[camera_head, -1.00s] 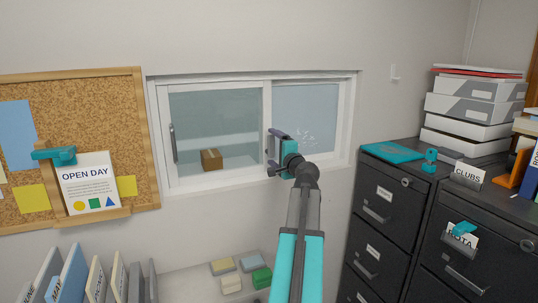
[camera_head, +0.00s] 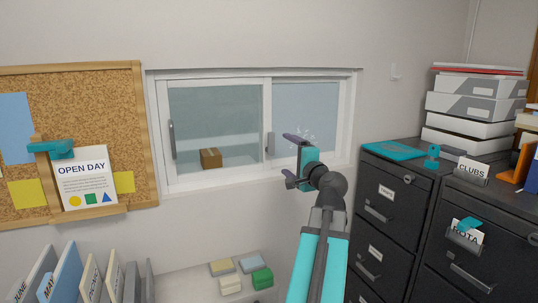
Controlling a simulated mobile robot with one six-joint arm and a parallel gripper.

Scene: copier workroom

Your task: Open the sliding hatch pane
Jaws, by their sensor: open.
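The sliding hatch is a white-framed window in the wall. Its left pane (camera_head: 215,115) is shown across the left half of the frame, and a right pane (camera_head: 310,100) fills the other half. A grey upright handle (camera_head: 172,140) is at the left pane's left edge. A second grey handle (camera_head: 270,144) is near the middle, where the panes meet. My gripper (camera_head: 290,160) is open and empty, in front of the right pane, a little right of the middle handle and apart from it. My gripper and arm hide the lower part of the right pane.
A small cardboard box (camera_head: 210,158) shows behind the left pane. A cork board (camera_head: 90,100) hangs at left, above upright folders (camera_head: 70,272). Small coloured blocks (camera_head: 262,277) lie on a surface below the hatch. Dark filing cabinets (camera_head: 385,215) stand close at right.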

